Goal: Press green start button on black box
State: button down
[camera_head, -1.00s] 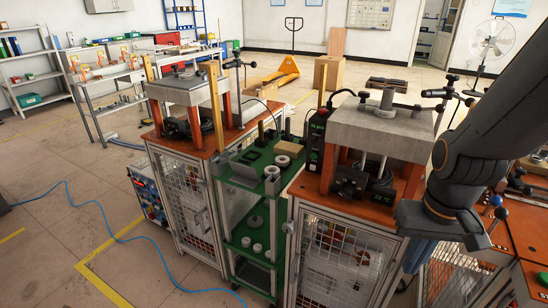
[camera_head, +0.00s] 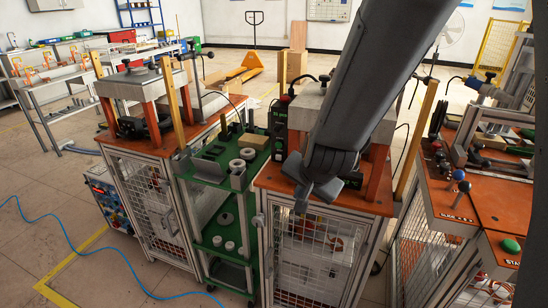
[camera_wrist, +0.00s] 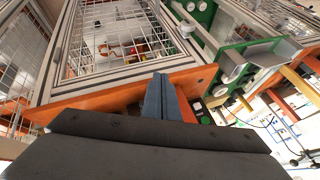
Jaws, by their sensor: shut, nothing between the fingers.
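The black box (camera_head: 278,122) stands upright in the head view, between the green rack and the machine at the middle. It has a red knob on top. In the wrist view my fingers (camera_wrist: 160,98) are shut and empty, close to the orange tabletop edge. My arm hides much of the middle machine.
A green rack (camera_head: 182,170) holding metal parts stands left of the middle machine's orange tabletop (camera_head: 275,182). Another similar machine is further left. At right, an orange bench (camera_head: 495,205) carries ball-topped levers and a green button (camera_head: 511,245). Open floor lies at left.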

aim_at(278, 147)
jog(key=w+a+m+t+h+b, duration=0.25)
jog(key=w+a+m+t, duration=0.25)
jog(key=w+a+m, duration=0.25)
jog(key=s+a+r+m+t+h+b, duration=0.2)
jog(key=s+a+m+t+h+b, duration=0.1)
jog(key=m, duration=0.5)
jog(key=shift+s+a+r+t+h, duration=0.2)
jog(key=shift+s+a+t+h, duration=0.4)
jog(key=shift+t+h, duration=0.5)
jog(key=shift+w, duration=0.1)
jog(key=p+x, duration=0.2)
jog(key=x, duration=1.2)
jog(key=shift+a, duration=0.15)
jog(key=shift+w, duration=0.1)
